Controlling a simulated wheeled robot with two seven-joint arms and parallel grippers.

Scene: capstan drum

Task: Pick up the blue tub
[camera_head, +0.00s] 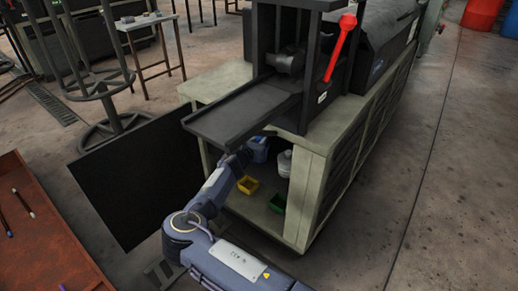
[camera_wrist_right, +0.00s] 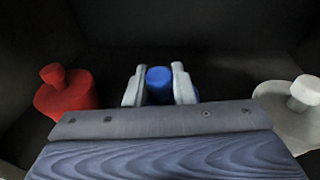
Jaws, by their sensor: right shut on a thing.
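The blue tub (camera_head: 259,150) is inside the open cabinet, in the shadow below the sloping metal tray. In the right wrist view its round blue cap (camera_wrist_right: 158,77) shows between the two pale fingers. My right gripper (camera_wrist_right: 158,88) is shut on it, one finger on each side. Most of the tub's body is hidden behind the gripper, so I cannot tell if its base touches the shelf. My right arm reaches into the cabinet from the front. My left gripper is not in view.
In the right wrist view a red container (camera_wrist_right: 66,92) stands left of the tub and a white container (camera_wrist_right: 287,112) right. The sloping tray (camera_head: 245,112) overhangs the opening; a dark open door (camera_head: 140,180) stands left.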

